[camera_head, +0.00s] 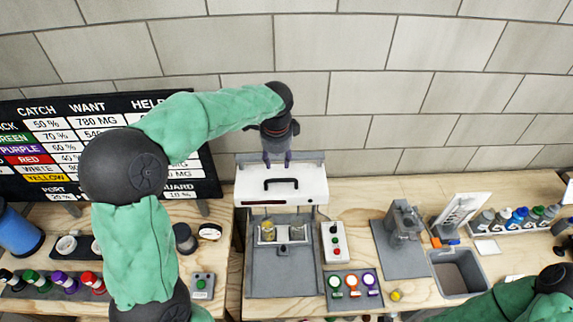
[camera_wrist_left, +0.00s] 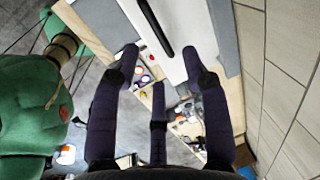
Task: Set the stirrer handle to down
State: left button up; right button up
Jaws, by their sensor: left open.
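The stirrer is a white box (camera_head: 303,190) raised on a grey stand, with a black bar handle (camera_head: 281,182) on its front. Two small jars with yellowish contents (camera_head: 268,231) stand below it on the stand's base. My left gripper (camera_head: 277,160) points down at the back top edge of the white box, behind the handle. In the left wrist view, the open fingers (camera_wrist_left: 162,72) are spread with the white box (camera_wrist_left: 183,35) beyond them, and the black handle (camera_wrist_left: 158,28) runs between them near the top. Contact cannot be told. My right gripper is out of view.
A white control box with coloured buttons (camera_head: 335,243) stands right of the stirrer. A grey panel with three round buttons (camera_head: 354,289) lies in front of it. A black chart board (camera_head: 205,170) leans at the left. A tiled wall is close behind. A grey bin (camera_head: 441,268) is at the right.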

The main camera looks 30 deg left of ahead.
aim_at(276, 181)
pick_arm(q)
jog(key=f, duration=0.5)
jog(key=a+f, duration=0.1)
jog(key=f, duration=0.1)
jog(key=shift+f, duration=0.35)
jog(key=shift+s+f, duration=0.15)
jog(key=shift+f, duration=0.6)
jog(key=shift+w+f, duration=0.3)
jog(key=shift+f, duration=0.1)
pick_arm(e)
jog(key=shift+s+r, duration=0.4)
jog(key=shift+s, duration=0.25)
pick_arm(q)
jog(key=shift+s+r, duration=0.1)
jog(key=shift+s, duration=0.05)
jog(key=shift+c, duration=0.3)
grip_shut()
